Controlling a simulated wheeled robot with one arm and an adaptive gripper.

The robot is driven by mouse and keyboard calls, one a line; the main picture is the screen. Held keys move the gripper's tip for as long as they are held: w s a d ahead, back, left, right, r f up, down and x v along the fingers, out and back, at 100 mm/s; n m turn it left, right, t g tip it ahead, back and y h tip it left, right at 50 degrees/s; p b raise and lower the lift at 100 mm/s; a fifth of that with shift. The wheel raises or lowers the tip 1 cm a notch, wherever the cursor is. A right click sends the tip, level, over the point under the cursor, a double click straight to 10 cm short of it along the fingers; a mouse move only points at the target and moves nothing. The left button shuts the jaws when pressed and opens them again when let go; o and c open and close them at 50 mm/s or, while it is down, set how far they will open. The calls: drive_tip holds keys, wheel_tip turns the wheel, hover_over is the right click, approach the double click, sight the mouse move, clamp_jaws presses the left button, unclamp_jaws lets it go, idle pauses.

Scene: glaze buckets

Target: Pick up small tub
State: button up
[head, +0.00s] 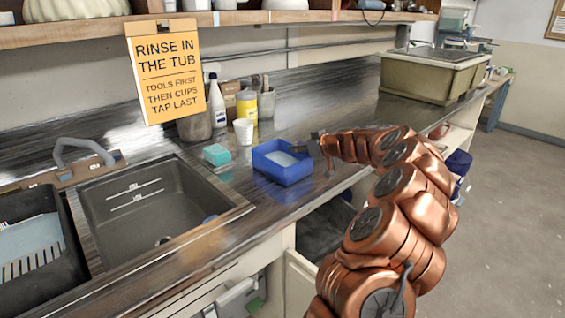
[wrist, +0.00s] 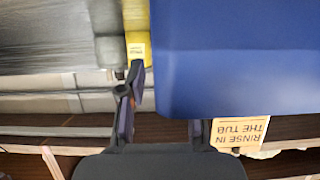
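A small blue tub (head: 281,163) stands on the counter to the right of the sink, with something pale grey inside. In the wrist view the blue tub (wrist: 235,55) fills the upper right, very close. My gripper (head: 308,145) is at the tub's right side in the head view. In the wrist view one finger shows left of the tub's edge. The other runs behind the tub, its tip hidden. The fingers stand apart, and I cannot tell whether either touches the tub.
A teal sponge (head: 217,154), a white cup (head: 244,131) and a yellow container (head: 246,107) stand left of and behind the tub. The sink (head: 150,215) is to the left. A large olive bin (head: 433,78) stands at the far right. A shelf (head: 230,19) overhangs the counter.

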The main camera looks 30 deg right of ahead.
drive_tip(key=shift+w+a+f, duration=0.1)
drive_tip(key=shift+w, duration=0.25)
clamp_jaws()
idle(0.4)
